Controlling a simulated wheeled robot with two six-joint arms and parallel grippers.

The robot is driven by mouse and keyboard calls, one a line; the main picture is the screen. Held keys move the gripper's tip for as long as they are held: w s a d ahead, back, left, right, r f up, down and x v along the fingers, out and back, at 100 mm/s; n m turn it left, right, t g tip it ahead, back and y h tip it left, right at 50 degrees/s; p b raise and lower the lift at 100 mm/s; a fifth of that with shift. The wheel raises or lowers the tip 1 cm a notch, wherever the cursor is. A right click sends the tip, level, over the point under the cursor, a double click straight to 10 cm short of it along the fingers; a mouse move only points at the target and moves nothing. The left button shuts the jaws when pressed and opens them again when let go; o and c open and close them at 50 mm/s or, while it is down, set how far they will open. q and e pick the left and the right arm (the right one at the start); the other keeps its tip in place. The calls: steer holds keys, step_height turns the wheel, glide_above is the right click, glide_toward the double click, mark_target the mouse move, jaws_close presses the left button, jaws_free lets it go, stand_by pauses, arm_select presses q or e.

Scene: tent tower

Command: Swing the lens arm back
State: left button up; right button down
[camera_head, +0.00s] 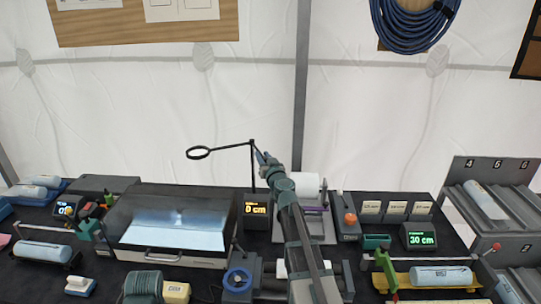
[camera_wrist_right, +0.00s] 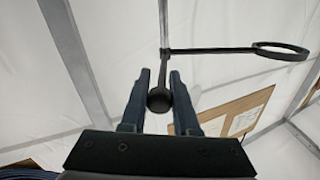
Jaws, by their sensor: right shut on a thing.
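The lens arm (camera_head: 228,147) is a thin black bar on a black upright post (camera_head: 252,170), with a round lens ring (camera_head: 198,153) at its left end. My right gripper (camera_head: 263,158) is at the post end of the arm. In the right wrist view, the gripper (camera_wrist_right: 160,78) is shut on a black ball knob (camera_wrist_right: 159,100) between its two fingers. The lens ring (camera_wrist_right: 281,50) shows at upper right there. My left gripper is not in view.
A display reading 0 cm (camera_head: 256,209) stands by the post. A green 30 cm display (camera_head: 420,238) and a grey rack (camera_head: 500,200) stand further right. The air before the tent wall is clear.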

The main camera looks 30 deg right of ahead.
steer(key=shift+w+a+m+g+h, duration=0.3)
steer(key=shift+a+m+g+h, duration=0.25)
steer(key=shift+a+m+h, duration=0.5)
steer(key=shift+w+a+m+g+h, duration=0.3)
steer(key=shift+a+m+g+h, duration=0.3)
steer(key=shift+h, duration=0.8)
steer(key=shift+w+a+m+g+h, duration=0.3)
steer(key=shift+a+m+g+h, duration=0.15)
steer(key=shift+a+m+h, duration=0.65)
steer(key=shift+d+h, duration=0.15)
steer(key=shift+h, duration=0.1)
steer(key=c, duration=0.7)
jaws_free()
steer(key=shift+w, duration=0.1)
steer(key=v, duration=0.7)
steer(key=shift+s, duration=0.3)
